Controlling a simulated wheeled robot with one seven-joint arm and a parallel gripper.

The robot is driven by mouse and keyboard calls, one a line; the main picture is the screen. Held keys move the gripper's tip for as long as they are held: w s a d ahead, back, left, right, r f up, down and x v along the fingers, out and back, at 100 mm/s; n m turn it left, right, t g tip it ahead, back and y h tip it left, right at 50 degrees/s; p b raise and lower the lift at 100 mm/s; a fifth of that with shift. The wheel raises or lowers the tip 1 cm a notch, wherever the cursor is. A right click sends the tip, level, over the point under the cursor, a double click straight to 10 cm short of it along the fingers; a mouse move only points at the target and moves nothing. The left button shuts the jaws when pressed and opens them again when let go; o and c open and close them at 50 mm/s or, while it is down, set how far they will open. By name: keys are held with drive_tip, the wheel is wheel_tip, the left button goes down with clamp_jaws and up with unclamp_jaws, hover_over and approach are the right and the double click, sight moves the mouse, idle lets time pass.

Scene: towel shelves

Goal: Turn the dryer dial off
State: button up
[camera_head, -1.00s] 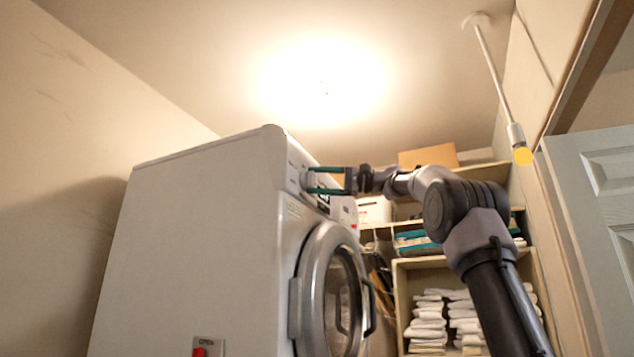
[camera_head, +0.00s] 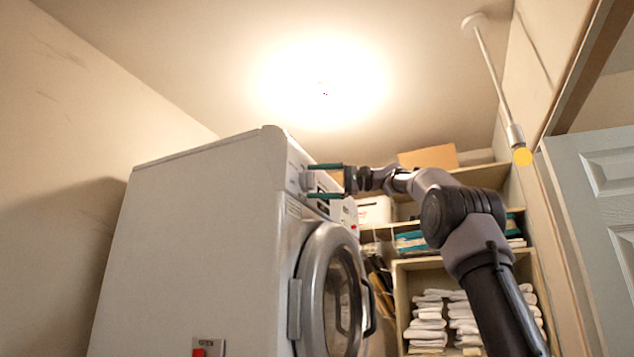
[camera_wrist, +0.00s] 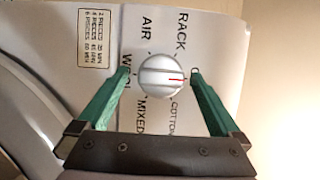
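The white dryer (camera_head: 200,240) stands at the left in the head view, its front panel facing right. The round dial (camera_wrist: 161,76) is in the middle of the wrist view, with a red mark on its right side pointing right, near the word COTTON. It also shows as a small knob in the head view (camera_head: 307,181). My gripper (camera_wrist: 160,78) is open, with one green finger on each side of the dial and gaps between. In the head view my gripper (camera_head: 310,181) reaches the panel from the right. Whether the fingertips touch the panel cannot be told.
The round dryer door (camera_head: 330,295) is below the dial. Shelves with folded white towels (camera_head: 430,320) and a cardboard box (camera_head: 428,157) stand behind my arm. A grey door (camera_head: 600,220) is at the right. A red switch (camera_head: 200,350) labelled OPEN is at the bottom.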

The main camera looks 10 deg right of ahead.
drive_tip(key=s+d, duration=0.2)
drive_tip(key=d, duration=0.8)
drive_tip(key=shift+d, duration=0.3)
drive_tip(key=s+a+f+m+t+h, duration=0.2)
drive_tip(key=a+f+h, duration=0.15)
drive_tip(key=f, duration=0.35)
drive_tip(key=s+a+f+m+t+h, duration=0.1)
drive_tip(key=s+a+f+h, duration=0.25)
drive_tip(key=f, duration=0.45)
drive_tip(key=s+d+f+h, duration=0.2)
drive_tip(key=s+f, duration=0.5)
drive_tip(key=f, duration=0.4)
drive_tip(key=s+d+f+n+h, duration=0.1)
drive_tip(key=s+d+f+h, duration=0.1)
drive_tip(key=s+f, duration=0.4)
drive_tip(key=s+d+f+h, duration=0.3)
drive_tip(key=s+f, duration=0.4)
drive_tip(key=f, duration=0.8)
drive_tip(key=shift+s+f+t+h, duration=0.3)
drive_tip(key=shift+f+t+h, duration=0.1)
drive_tip(key=shift+h, duration=0.4)
drive_tip(key=shift+d, duration=0.1)
